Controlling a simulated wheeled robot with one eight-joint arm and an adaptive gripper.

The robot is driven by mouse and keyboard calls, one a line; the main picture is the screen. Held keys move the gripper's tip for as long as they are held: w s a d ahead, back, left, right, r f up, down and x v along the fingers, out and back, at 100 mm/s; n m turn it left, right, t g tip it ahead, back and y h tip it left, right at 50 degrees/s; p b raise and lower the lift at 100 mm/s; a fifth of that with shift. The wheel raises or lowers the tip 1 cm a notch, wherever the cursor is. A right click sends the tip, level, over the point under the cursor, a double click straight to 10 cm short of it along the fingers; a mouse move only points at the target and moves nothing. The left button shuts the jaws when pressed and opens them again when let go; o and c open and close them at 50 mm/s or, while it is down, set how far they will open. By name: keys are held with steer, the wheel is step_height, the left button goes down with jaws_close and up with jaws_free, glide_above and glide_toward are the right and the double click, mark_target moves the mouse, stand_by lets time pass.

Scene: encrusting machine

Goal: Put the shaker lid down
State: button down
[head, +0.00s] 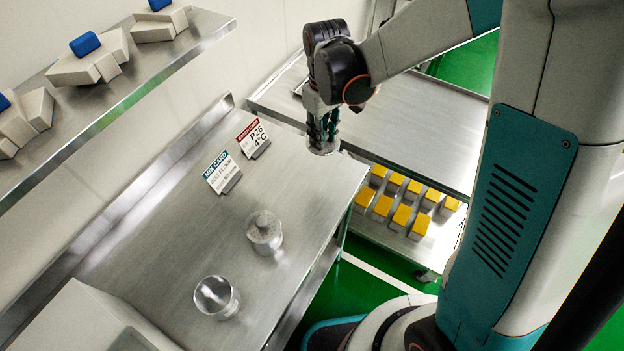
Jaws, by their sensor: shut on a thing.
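My gripper (323,134) points down over the far right end of the steel bench, to the right of the two cards. It is shut on the shaker lid (323,151), a small grey metallic piece showing just below the fingertips. Most of the lid is hidden by the fingers, and I cannot tell whether it touches the bench. Two shiny cylindrical containers stand on the bench, one near its middle (264,231) and one nearer (216,297). I cannot tell which of them is the shaker.
A blue-headed mix card (222,172) and a red-headed card (253,139) stand on the steel bench (160,235). A steel table (415,125) adjoins at the right, with several yellow blocks (402,215) on its lower shelf. A wall shelf (120,85) holds white blocks with blue tops.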

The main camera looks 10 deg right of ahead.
steer(key=s+a+r+n+p, duration=0.3)
steer(key=s+a+n, duration=0.1)
steer(key=a, duration=0.1)
steer(key=f+b, duration=1.2)
steer(key=f, duration=0.7)
steer(key=shift+d+b, duration=0.2)
steer(key=shift+b, duration=0.2)
steer(key=shift+f, duration=0.1)
steer(key=shift+f, duration=0.15)
steer(key=c, duration=1.4)
jaws_free()
